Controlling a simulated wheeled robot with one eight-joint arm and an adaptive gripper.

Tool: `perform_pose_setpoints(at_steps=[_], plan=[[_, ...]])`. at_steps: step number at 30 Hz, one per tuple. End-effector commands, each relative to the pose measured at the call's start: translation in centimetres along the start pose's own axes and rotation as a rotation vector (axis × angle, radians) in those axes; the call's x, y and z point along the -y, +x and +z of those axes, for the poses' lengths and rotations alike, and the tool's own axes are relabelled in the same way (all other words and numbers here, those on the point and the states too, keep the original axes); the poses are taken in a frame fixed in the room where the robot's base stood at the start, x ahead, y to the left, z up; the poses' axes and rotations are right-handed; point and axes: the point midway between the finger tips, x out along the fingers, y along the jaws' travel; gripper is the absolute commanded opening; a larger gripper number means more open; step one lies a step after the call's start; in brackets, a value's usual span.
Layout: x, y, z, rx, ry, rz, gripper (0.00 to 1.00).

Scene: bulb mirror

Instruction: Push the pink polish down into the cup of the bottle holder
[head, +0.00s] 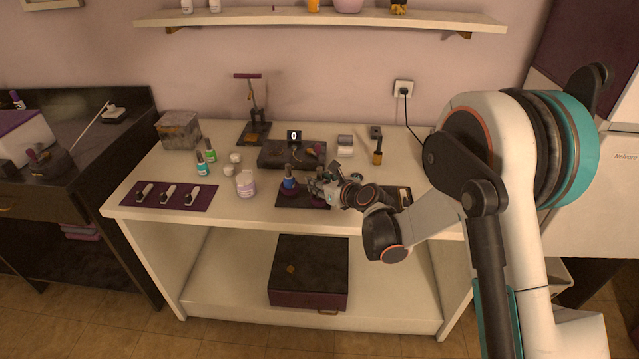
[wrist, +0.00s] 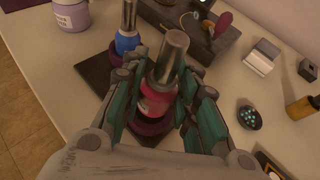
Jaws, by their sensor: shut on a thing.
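The pink polish (wrist: 158,98) has a silver cap and stands in the wrist view between my fingers, tilted in the picture. My gripper (wrist: 165,108) is shut on it. Its base is at the dark purple cup (wrist: 150,128) of the bottle holder (wrist: 95,70); my fingers hide part of that cup, so I cannot tell how deep it sits. A blue polish (wrist: 127,40) stands in the neighbouring cup; it also shows in the head view (head: 289,184). In the head view my gripper (head: 322,186) is over the holder's right side and hides the pink polish.
A dark box with a small display (head: 285,153) stands behind the holder. A lilac jar (head: 245,184) and teal and green bottles (head: 203,165) stand to the left. A purple mat (head: 180,202) with several items lies further left.

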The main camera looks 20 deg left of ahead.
Motion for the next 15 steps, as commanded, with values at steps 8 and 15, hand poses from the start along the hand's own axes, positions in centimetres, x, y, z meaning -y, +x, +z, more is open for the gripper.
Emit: perform_pose_setpoints(at_steps=[8,15], plan=[[0.0,0.03,-0.07,0.0,0.0,0.0,0.04],[0.01,0.23,-0.51,0.0,0.0,0.0,0.04]])
